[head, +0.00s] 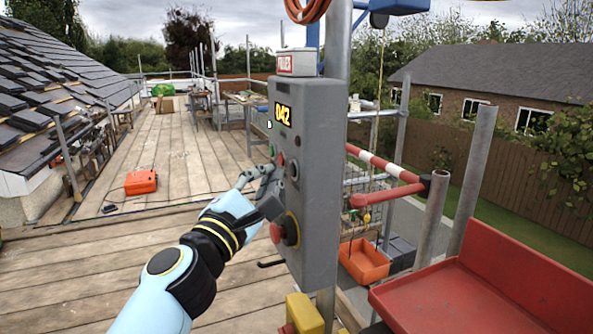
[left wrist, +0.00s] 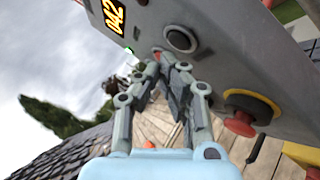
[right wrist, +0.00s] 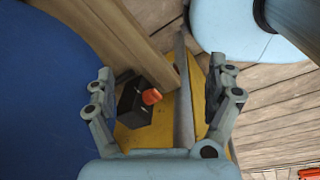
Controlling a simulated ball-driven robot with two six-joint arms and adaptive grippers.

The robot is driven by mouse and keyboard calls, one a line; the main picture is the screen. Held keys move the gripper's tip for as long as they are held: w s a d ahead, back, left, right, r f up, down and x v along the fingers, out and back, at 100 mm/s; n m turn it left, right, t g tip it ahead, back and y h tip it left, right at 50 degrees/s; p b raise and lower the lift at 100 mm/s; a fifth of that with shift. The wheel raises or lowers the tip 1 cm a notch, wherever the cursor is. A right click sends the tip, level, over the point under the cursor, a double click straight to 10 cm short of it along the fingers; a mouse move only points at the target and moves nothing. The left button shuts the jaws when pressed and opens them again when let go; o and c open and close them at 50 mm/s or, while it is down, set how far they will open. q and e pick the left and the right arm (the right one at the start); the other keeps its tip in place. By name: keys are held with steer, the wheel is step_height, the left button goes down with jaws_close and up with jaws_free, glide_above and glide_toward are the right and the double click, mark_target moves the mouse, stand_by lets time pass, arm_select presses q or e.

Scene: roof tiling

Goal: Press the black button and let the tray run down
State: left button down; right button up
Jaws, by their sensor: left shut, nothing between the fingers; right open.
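The grey control box (head: 313,130) stands upright on a pole, with a lit display reading 042. The black button (left wrist: 180,39) shows as a round, dark-ringed knob on its face in the left wrist view. My left gripper (head: 262,174) is shut and empty at the box face, its tips (left wrist: 166,62) close below the black button and by a small red button; I cannot tell whether they touch. An orange tray (head: 365,262) is low beyond the box, below the hoist rope (head: 378,100). My right gripper (right wrist: 170,78) is open and empty in its wrist view.
A red emergency button (left wrist: 238,123) on a yellow ring sits lower on the box. A red-and-white barrier (head: 375,163) and a red platform (head: 480,285) are at the right.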

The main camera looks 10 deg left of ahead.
steer(key=shift+w+a, duration=0.35)
steer(key=shift+a, duration=0.1)
steer(key=shift+d, duration=0.15)
stand_by(0.4)
arm_select(q)
steer(key=shift+w+d, duration=0.2)
steer(key=shift+d, duration=0.15)
arm_select(e)
steer(key=shift+f, duration=0.15)
steer(key=shift+a, duration=0.2)
arm_select(q)
steer(key=shift+w+d, duration=0.1)
